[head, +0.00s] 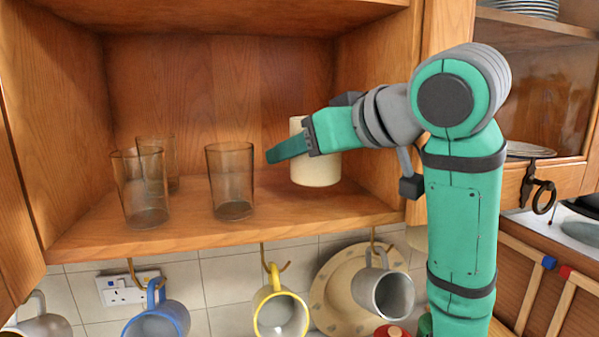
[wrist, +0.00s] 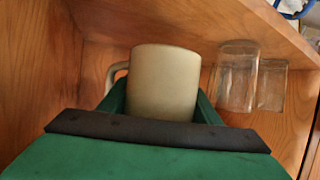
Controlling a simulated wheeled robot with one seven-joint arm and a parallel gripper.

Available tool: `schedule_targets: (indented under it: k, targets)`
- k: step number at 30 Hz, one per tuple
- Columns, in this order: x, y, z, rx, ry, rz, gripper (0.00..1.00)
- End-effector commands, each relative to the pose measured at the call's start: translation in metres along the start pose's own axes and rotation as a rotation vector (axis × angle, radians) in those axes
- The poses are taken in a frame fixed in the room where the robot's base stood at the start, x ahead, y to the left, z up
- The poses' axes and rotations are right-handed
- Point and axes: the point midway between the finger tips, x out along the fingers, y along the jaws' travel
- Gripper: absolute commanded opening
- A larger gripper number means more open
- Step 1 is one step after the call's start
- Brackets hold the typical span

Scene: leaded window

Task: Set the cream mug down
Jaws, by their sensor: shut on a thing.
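The cream mug (head: 316,170) is upright inside the wooden cupboard, right of the glasses. My gripper (head: 290,148) reaches in from the right and is shut on the mug. In the wrist view the cream mug (wrist: 165,82) sits between the two green fingers of my gripper (wrist: 162,104), with its handle to the left. The mug's base shows low over the shelf (head: 290,213) in the head view; I cannot tell whether it touches. My finger and hand hide part of the mug's upper body in the head view.
A brown glass (head: 231,180) stands close to the left of my fingertip. Two more glasses, one in front (head: 141,188) and one behind (head: 172,160), stand farther left. Mugs hang on hooks below the shelf, including a yellow one (head: 280,312) and a grey one (head: 384,290).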

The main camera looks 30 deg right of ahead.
Motion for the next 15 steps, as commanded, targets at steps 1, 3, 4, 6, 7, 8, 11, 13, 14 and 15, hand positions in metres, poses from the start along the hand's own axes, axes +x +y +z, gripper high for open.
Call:
schedule_targets:
  k: [1,3,4,6,7,8,11,13,14,15]
  targets:
    - [0.003,0.001,0.002,0.0,0.0,0.0,0.26]
    - [0.01,0.002,0.006,0.001,0.0,0.0,0.26]
    - [0.012,0.002,0.009,0.001,0.0,-0.001,0.26]
    - [0.016,0.001,0.019,0.001,0.0,0.0,0.26]
    - [0.018,0.001,0.024,0.001,-0.001,-0.001,0.26]
    - [0.019,0.001,0.027,0.001,-0.001,-0.001,0.26]
    - [0.022,0.0,0.033,0.0,0.001,-0.001,0.26]
    - [0.021,0.001,0.033,0.0,0.001,0.0,0.26]
    - [0.021,0.001,0.033,0.0,0.001,0.0,0.26]
    - [0.021,0.001,0.033,0.0,0.001,0.0,0.26]
